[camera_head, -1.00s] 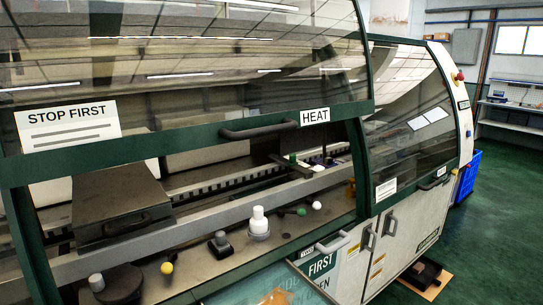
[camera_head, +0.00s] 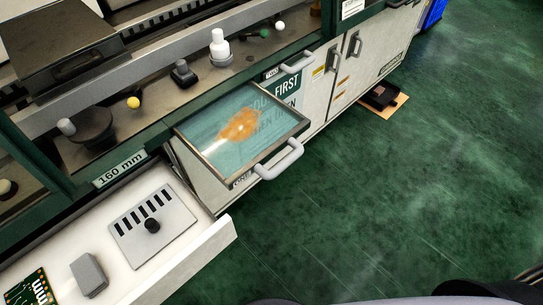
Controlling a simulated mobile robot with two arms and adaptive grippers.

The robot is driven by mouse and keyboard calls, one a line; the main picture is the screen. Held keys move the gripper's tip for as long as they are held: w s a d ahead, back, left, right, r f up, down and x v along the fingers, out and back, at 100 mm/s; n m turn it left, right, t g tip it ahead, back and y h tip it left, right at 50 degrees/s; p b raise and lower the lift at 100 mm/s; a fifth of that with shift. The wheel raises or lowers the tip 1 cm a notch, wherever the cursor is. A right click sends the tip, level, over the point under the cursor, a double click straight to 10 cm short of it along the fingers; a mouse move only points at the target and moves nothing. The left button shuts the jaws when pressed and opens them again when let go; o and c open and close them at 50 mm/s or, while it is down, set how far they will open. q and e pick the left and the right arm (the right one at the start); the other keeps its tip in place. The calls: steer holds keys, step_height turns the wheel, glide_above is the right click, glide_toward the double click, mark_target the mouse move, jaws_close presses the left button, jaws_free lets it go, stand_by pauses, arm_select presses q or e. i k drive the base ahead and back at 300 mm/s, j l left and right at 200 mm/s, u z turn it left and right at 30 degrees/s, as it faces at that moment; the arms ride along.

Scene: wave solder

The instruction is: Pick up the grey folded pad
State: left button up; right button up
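A small grey block-like thing (camera_head: 89,275), which looks like the grey folded pad, lies in the open white drawer (camera_head: 222,240) at the lower left. It sits near the drawer's front side, between a green circuit board (camera_head: 32,289) and a light grey plate (camera_head: 152,224) with dark slots and a black knob. No fold can be made out on it at this size. Neither of my grippers shows in the head view.
A glass-topped tray (camera_head: 215,158) with an orange patch and a grey handle (camera_head: 280,160) sticks out right of the drawer. The machine's ledge above holds knobs and a white bottle (camera_head: 220,48). A dark item (camera_head: 380,96) lies on cardboard on the floor. The green floor at right is clear.

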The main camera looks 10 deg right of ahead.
mark_target(88, 276)
steer(key=j+u, duration=0.2)
steer(key=u, duration=1.5)
steer(key=k+j, duration=0.05)
